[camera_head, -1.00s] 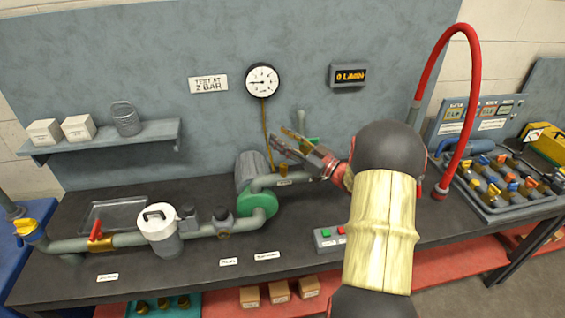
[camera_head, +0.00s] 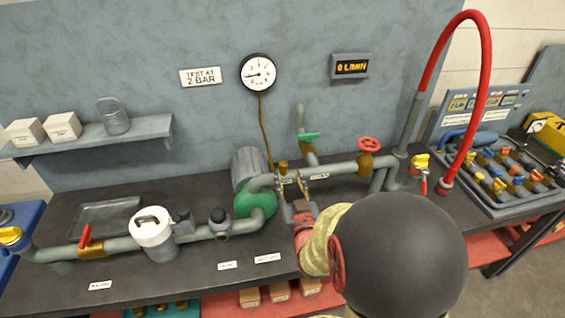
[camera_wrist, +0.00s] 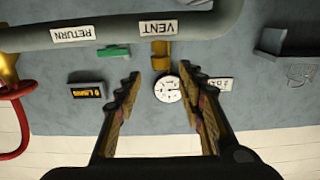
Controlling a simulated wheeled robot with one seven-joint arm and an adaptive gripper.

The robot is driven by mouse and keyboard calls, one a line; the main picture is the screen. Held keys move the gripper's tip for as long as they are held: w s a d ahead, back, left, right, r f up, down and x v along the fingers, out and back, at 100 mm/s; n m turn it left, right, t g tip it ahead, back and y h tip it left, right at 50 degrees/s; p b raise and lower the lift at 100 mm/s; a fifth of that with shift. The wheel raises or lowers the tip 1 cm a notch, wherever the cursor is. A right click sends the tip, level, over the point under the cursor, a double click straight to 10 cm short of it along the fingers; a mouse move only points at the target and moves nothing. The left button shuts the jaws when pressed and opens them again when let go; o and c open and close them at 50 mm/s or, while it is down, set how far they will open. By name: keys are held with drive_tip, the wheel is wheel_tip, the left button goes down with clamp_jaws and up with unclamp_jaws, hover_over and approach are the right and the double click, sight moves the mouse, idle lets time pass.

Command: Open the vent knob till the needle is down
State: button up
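The vent knob (camera_head: 282,167) is a small brass piece on the grey pipe, below the yellow line that runs down from the gauge. In the wrist view the brass vent knob (camera_wrist: 161,57) stands by the VENT label (camera_wrist: 159,27), roughly centred between my fingertips, with a gap on either side. My gripper (camera_head: 292,184) is open and empty, close in front of the knob; it also shows in the wrist view (camera_wrist: 159,72). The round white gauge (camera_head: 258,72) hangs on the wall. Its needle points roughly left; the exact reading is too small to tell.
The pipe (camera_head: 335,169) runs right to a red handwheel (camera_head: 369,144). A green-handled valve (camera_head: 309,136) stands behind it. The green pump (camera_head: 256,200) is just left of my gripper. A red hose (camera_head: 486,80) arches at the right. The front of the bench (camera_head: 190,272) is mostly clear.

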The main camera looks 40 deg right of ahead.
sight(284, 166)
drive_tip(key=b+x, duration=0.1)
drive_tip(key=x, duration=0.6)
drive_tip(key=shift+w, duration=0.25)
drive_tip(key=shift+c, duration=0.2)
clamp_jaws()
